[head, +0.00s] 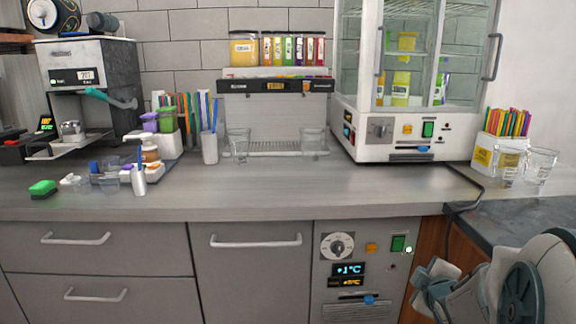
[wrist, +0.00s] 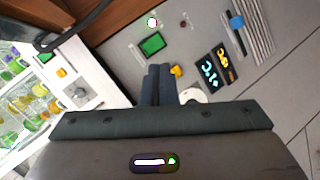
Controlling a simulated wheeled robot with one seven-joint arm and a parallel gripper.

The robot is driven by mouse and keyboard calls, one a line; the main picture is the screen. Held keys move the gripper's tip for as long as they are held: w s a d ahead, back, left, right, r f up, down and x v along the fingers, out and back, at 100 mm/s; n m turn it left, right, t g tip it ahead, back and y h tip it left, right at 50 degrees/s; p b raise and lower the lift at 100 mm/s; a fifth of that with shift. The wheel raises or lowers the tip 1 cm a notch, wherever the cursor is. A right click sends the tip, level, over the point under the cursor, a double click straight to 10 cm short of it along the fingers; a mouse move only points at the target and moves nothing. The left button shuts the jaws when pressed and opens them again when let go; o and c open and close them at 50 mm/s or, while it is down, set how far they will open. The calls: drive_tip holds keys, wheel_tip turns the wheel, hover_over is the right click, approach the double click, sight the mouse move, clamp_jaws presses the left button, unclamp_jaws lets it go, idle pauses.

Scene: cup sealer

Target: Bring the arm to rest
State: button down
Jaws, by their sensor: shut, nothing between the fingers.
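My gripper (wrist: 158,70) shows in the wrist view with its two dark fingers side by side, shut and empty. The fingertips appear in front of the grey control panel (wrist: 130,62) under the counter. I cannot tell the gap between them. In the head view my folded arm (head: 510,285) is at the lower right, beside the wooden side panel (head: 428,268) and the dark counter. The fingers are not clear there.
The grey counter (head: 300,188) runs across the head view. The sealing machine (head: 278,115), glass-doored cabinet (head: 410,130), coffee machine (head: 90,85) and glasses (head: 540,165) stand on counters. A black cable (head: 468,205) hangs over the edge near my arm. Drawer handles (head: 75,238) stick out below.

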drive_tip(key=s+a+r+m+g+y+p, duration=0.1)
drive_tip(key=s+a+r+m+g+p, duration=0.4)
drive_tip(key=s+a+r+p, duration=0.3)
drive_tip(key=s+a+r+m+g+y+p, duration=0.1)
drive_tip(key=s+a+r+m+g+p, duration=0.4)
drive_tip(key=s+a+r+p, duration=0.3)
drive_tip(key=s+r+m, duration=0.1)
drive_tip(key=s, duration=0.3)
drive_tip(key=shift+s, duration=0.2)
